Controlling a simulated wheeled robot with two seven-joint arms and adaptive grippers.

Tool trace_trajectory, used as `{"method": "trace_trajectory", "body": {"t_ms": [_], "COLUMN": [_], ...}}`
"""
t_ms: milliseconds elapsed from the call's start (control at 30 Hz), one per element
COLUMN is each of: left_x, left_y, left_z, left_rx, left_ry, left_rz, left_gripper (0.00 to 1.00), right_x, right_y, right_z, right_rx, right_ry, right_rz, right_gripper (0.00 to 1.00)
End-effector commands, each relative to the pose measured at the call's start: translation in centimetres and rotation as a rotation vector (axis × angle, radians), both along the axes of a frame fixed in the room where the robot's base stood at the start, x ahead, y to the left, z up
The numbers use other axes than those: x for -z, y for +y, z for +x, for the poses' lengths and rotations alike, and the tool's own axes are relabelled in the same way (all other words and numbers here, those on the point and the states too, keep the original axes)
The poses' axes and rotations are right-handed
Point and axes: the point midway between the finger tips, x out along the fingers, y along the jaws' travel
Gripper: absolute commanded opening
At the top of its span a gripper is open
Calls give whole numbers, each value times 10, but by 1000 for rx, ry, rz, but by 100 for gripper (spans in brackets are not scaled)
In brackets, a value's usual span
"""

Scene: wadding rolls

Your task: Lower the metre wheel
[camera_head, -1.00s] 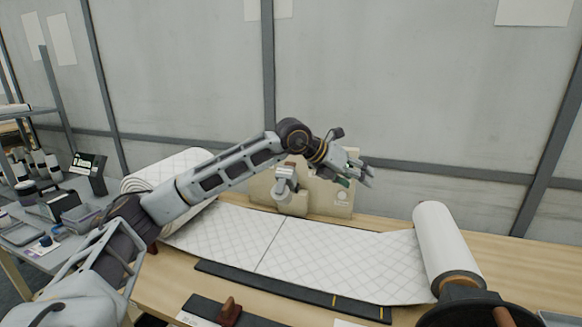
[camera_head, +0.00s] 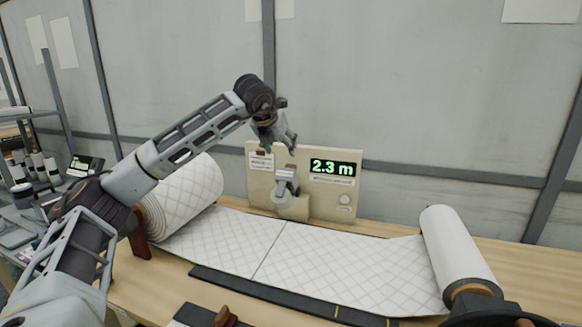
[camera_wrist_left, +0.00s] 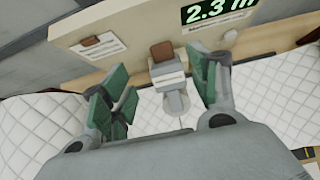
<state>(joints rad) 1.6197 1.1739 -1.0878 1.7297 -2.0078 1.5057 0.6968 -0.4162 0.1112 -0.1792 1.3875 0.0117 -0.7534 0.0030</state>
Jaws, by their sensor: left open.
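The metre wheel unit (camera_head: 287,185) is a light grey arm with a rounded lower end, in front of the beige counter panel (camera_head: 333,200). Its lower end is at the quilted wadding strip (camera_head: 320,255); I cannot tell whether it touches. The panel's display (camera_head: 332,167) reads 2.3 m in green. My left gripper (camera_head: 282,147) is above the unit, its fingers pointing down. In the left wrist view the open green-padded fingers (camera_wrist_left: 160,88) stand on either side of the unit (camera_wrist_left: 168,78) and its brown tab (camera_wrist_left: 162,51), apart from it.
A large wadding roll (camera_head: 185,195) stands at the left and a smaller roll (camera_head: 455,250) at the right. A dark rail (camera_head: 280,295) runs along the front of the strip. A side table with a card terminal (camera_head: 85,165) is at the far left.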

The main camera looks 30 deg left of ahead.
Motion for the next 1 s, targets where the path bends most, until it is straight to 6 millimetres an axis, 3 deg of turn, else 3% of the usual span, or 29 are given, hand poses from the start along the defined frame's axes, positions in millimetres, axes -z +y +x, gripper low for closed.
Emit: {"method": "trace_trajectory", "body": {"t_ms": [467, 1000], "left_x": [10, 58], "left_y": [2, 13], "left_z": [10, 56], "left_rx": [2, 2], "left_ry": [1, 2], "left_rz": [-1, -1], "left_gripper": [61, 61], "right_x": [0, -4], "right_y": [1, 3], "right_z": [0, 2], "right_rx": [0, -1], "right_ry": [1, -1], "right_rz": [1, 3], "right_gripper": [40, 40]}}
